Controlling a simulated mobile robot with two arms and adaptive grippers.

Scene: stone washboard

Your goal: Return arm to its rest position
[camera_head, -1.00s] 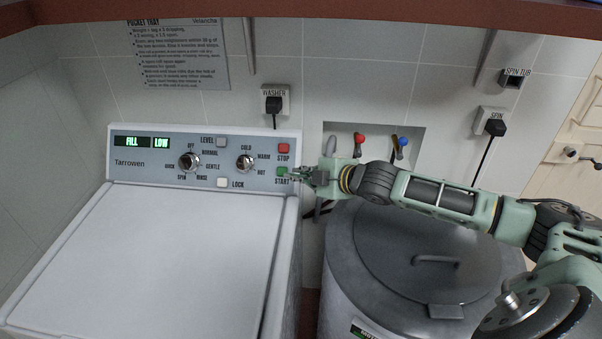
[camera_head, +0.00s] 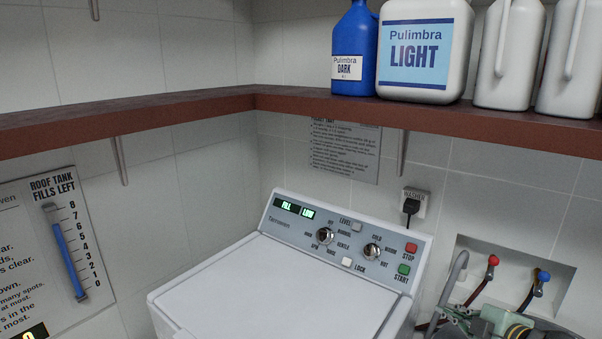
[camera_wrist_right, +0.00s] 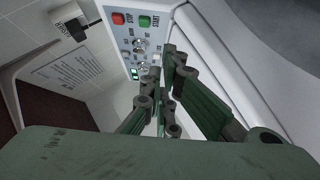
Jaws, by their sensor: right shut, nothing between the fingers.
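My right gripper (camera_head: 458,318) shows at the bottom right of the head view, partly cut off by the frame's lower edge. It is to the right of and below the washer's control panel (camera_head: 338,247), in front of the wall near the tap recess. In the right wrist view the gripper (camera_wrist_right: 163,82) is shut and empty. Beyond its fingers are the panel's red STOP button (camera_wrist_right: 118,19) and green START button (camera_wrist_right: 145,21). In the head view the START button (camera_head: 403,269) is apart from the gripper. My left gripper is not in view.
The washer (camera_head: 270,290) stands at the bottom centre, its display (camera_head: 294,210) reading FILL and LOW. A brown shelf (camera_head: 330,113) with bottles (camera_head: 424,50) runs above. Red (camera_head: 493,261) and blue (camera_head: 543,276) taps sit close above the gripper. A gauge board (camera_head: 55,260) hangs left.

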